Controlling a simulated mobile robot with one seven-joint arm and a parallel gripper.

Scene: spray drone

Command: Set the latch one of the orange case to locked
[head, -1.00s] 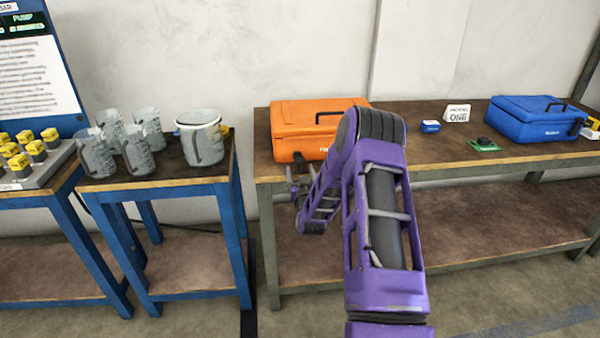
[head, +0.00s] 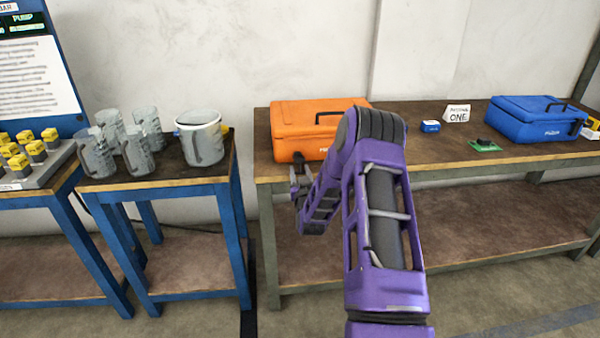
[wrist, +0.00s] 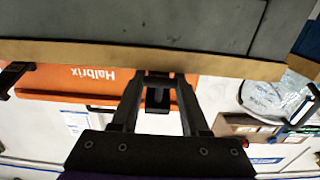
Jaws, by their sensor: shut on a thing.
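The orange case (head: 300,118) stands with its lid down at the left end of the long workbench (head: 440,160). In the wrist view its front (wrist: 90,82) shows upside-down lettering. My gripper (head: 296,180) is at the case's front left, partly hidden by my purple arm. In the wrist view the fingers (wrist: 160,78) are closed together around a small black latch (wrist: 158,98) on the case front. Another black latch (wrist: 14,76) shows at the far left there. I cannot tell the exact angle of the held latch.
A blue case (head: 535,118), a green circuit board (head: 484,146), a small blue box (head: 430,126) and a white sign (head: 457,113) are on the bench to the right. Several grey mugs (head: 96,155) and a larger pot (head: 202,140) stand on the blue-legged table at left.

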